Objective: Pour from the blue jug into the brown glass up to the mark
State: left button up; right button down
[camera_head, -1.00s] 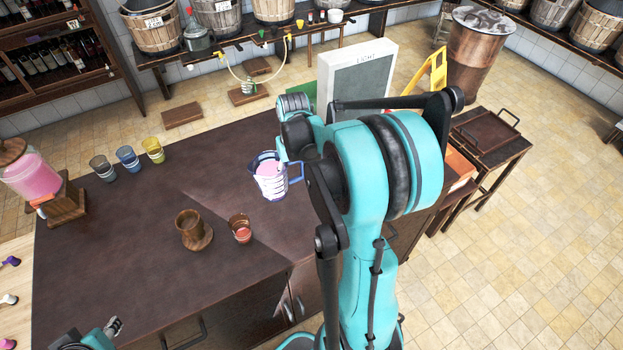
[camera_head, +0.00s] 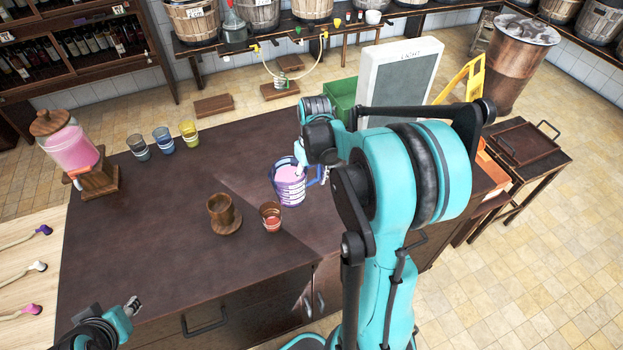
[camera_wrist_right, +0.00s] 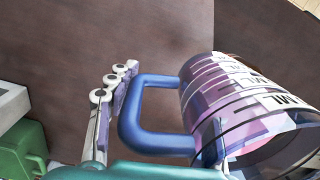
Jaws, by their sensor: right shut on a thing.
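The blue jug (camera_head: 289,188), clear with white markings and pink liquid in it, is close behind and right of the brown glass in the head view. It looks near upright; I cannot tell if it touches the counter. My right gripper (camera_wrist_right: 112,95) is shut on its blue handle (camera_wrist_right: 140,115). The jug body (camera_wrist_right: 235,100) fills the right of the wrist view. The brown glass (camera_head: 271,217) stands on the counter with some reddish content low in it; its mark is too small to make out. My left gripper (camera_head: 132,306) is at the front left, away from these things.
A brown wooden cup (camera_head: 220,209) on a round base stands left of the glass. Grey (camera_head: 138,147), blue (camera_head: 162,139) and yellow (camera_head: 189,132) cups line the back edge. A pink-filled dispenser (camera_head: 72,150) is at left. The counter's (camera_head: 150,225) left middle is clear.

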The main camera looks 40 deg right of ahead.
aim_at(320, 178)
jog(key=shift+d+r+h+p, duration=0.4)
jog(key=shift+r+h+p, duration=0.2)
jog(key=shift+p, duration=0.1)
jog(key=shift+s+d+r+h+p, duration=0.1)
jog(key=shift+d+r+h+p, duration=0.25)
jog(key=shift+r+h, duration=0.3)
jog(key=f+h+b, duration=0.1)
jog(key=d+f+h+b, duration=0.1)
jog(key=shift+f+b, duration=0.25)
jog(key=shift+b, duration=0.15)
jog(key=shift+d+g+h+b, duration=0.1)
jog(key=shift+g+h+b, duration=0.2)
jog(key=shift+h+b, duration=0.55)
jog(key=shift+d+r+p, duration=0.1)
jog(key=shift+r+p, duration=0.1)
jog(key=shift+p, duration=0.25)
jog(key=shift+s+f, duration=0.1)
jog(key=shift+r+h+b, duration=0.2)
jog(key=shift+h+b, duration=0.45)
jog(key=shift+h, duration=0.15)
dwell(1.6)
dwell(2.1)
